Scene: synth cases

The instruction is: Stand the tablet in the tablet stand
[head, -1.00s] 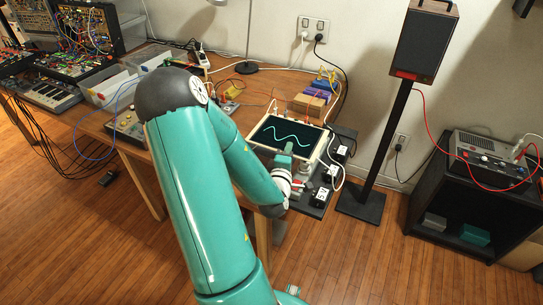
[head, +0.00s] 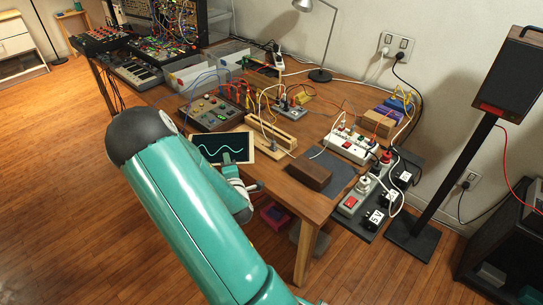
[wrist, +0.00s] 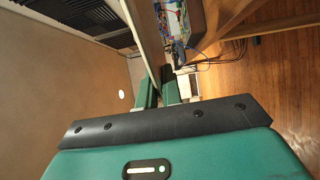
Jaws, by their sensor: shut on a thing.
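The tablet (head: 224,148), with a pale frame and a dark screen showing a wave line, is held at the table's front edge in the head view. My gripper (wrist: 158,90) is shut on it. In the wrist view, the tablet (wrist: 146,38) seems to show nearly edge-on, running up from between the fingers. The tablet stand (head: 272,133), a light wooden piece with a long upright bar, is on the table just right of the tablet, apart from it or behind it; the gap is hard to judge.
A control box (head: 212,115) with knobs and cables stands behind the tablet. A brown block (head: 308,177) lies on a dark grey mat to the right. Power strips (head: 350,145) with plugs and loose cables lie beyond. A lamp (head: 321,74) stands at the back.

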